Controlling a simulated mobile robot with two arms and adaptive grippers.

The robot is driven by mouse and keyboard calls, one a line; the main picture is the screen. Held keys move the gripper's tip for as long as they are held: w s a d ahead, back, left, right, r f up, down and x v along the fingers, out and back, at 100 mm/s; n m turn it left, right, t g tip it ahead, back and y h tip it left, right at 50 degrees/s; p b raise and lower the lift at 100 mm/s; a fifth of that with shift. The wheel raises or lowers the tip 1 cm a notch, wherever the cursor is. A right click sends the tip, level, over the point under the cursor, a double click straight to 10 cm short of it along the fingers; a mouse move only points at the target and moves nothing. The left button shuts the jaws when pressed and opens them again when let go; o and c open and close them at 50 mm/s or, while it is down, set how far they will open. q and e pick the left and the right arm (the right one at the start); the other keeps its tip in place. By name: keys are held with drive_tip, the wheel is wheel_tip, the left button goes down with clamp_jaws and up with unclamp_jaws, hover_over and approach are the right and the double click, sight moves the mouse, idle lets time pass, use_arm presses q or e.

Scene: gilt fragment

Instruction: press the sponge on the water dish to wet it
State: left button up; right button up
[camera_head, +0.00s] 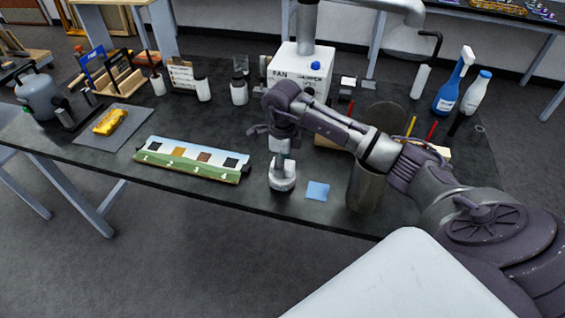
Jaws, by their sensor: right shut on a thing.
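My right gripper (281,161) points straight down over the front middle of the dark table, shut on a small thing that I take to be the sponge. Its fingers mostly hide the sponge, so its colour and shape are not clear. The water dish (282,184), a small pale round dish, is directly below the fingertips. The gripper is right at the dish; I cannot tell whether the sponge touches the water. My left gripper is not in view.
A flat blue square (317,190) lies just right of the dish. A long painted panel (190,160) lies to the left. A grey metal cylinder (364,187) stands to the right, under my arm. A white fan box (300,66) stands behind.

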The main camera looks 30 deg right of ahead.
drive_tip(key=shift+r+p, duration=1.9)
drive_tip(key=shift+r, duration=1.5)
